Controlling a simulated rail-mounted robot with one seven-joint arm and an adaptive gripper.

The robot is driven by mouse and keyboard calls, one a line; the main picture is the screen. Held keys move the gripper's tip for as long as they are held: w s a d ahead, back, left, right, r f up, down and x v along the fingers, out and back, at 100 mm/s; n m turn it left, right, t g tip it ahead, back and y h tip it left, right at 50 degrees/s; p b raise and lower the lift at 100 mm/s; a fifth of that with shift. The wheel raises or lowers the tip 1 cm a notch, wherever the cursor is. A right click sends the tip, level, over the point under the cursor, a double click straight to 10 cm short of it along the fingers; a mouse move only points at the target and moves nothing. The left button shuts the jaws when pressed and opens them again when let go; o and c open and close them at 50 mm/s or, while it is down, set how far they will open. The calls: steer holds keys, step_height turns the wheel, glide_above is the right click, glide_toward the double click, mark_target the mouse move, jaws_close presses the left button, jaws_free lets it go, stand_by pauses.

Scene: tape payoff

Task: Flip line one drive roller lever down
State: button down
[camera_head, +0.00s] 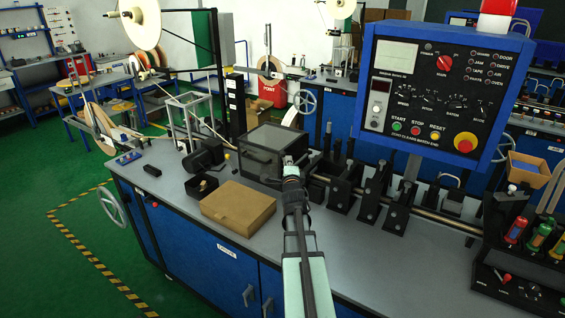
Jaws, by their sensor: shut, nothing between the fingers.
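My arm reaches from the bottom centre across the bench. My gripper (296,160) is at its far end, small and dark, shut and with nothing seen in it. It is in front of the right side of a dark box with a clear lid (262,147). Just right of it stands a row of black roller stands (372,190) on a metal shaft, with dark and pale upright levers (408,172). I cannot tell which lever is the drive roller lever of line one. My gripper partly hides the left end of this row; contact cannot be told.
A brown box (238,207) lies on the grey bench (345,262) left of my arm. A blue control panel (445,90) with buttons and knobs overhangs the right side. A black unit with coloured cylinders (520,245) stands at the far right. The bench front is clear.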

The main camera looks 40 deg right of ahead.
steer(key=shift+w+r+p, duration=0.25)
steer(key=shift+r+p, duration=0.05)
steer(key=shift+p, duration=0.15)
steer(key=shift+w+f, duration=0.15)
steer(key=shift+w, duration=0.05)
steer(key=shift+s+a+p, duration=0.1)
steer(key=shift+s+p, duration=0.05)
steer(key=shift+p, duration=0.15)
steer(key=s+d+p+v, duration=0.1)
steer(key=p+v, duration=0.3)
steer(key=v, duration=0.8)
steer(key=shift+s+d+r, duration=0.3)
steer(key=shift+s+r, duration=0.05)
steer(key=shift+s, duration=0.2)
